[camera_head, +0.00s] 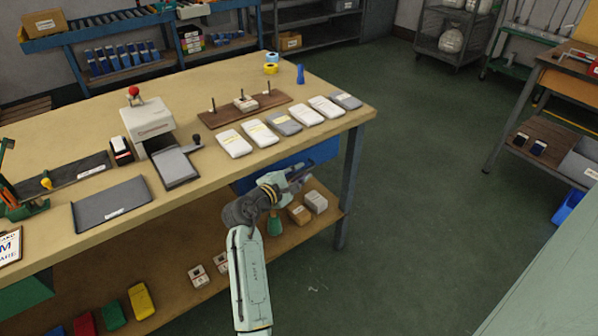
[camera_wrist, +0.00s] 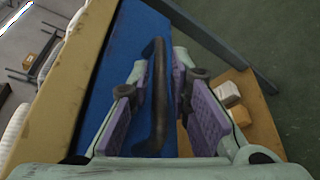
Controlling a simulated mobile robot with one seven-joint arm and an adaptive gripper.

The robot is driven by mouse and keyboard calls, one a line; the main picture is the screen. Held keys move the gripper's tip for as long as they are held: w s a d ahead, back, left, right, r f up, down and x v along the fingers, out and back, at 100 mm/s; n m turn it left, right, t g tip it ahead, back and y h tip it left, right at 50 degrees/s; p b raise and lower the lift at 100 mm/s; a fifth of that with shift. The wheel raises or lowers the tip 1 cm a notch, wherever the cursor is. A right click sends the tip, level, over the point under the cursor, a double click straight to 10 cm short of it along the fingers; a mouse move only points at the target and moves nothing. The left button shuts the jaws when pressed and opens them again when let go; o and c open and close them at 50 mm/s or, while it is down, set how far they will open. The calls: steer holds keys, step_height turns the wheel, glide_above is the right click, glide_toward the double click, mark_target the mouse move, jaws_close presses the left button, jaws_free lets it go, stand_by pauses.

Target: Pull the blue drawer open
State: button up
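The blue drawer (camera_head: 318,152) is under the right end of the workbench top, and its front looks flush with the bench. In the wrist view its blue front (camera_wrist: 108,72) fills the middle left, with a long dark handle (camera_wrist: 157,95) standing out from it. My gripper (camera_head: 298,174) is at the drawer front and hides part of it in the head view. In the wrist view my gripper (camera_wrist: 159,75) is open, with one purple-padded finger on each side of the handle. Gaps show between the handle and both pads.
The wooden workbench top (camera_head: 235,95) carries several sock packs (camera_head: 284,123), a grey machine (camera_head: 148,120) and a peg board (camera_head: 240,107). Below the drawer, a lower shelf (camera_head: 265,245) holds small boxes (camera_head: 300,213). A bench leg (camera_head: 350,185) stands right of the drawer. The green floor (camera_head: 430,180) in front is clear.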

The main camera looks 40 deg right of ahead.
steer(key=shift+d, duration=0.1)
steer(key=shift+c, duration=0.4)
jaws_close()
stand_by(0.3)
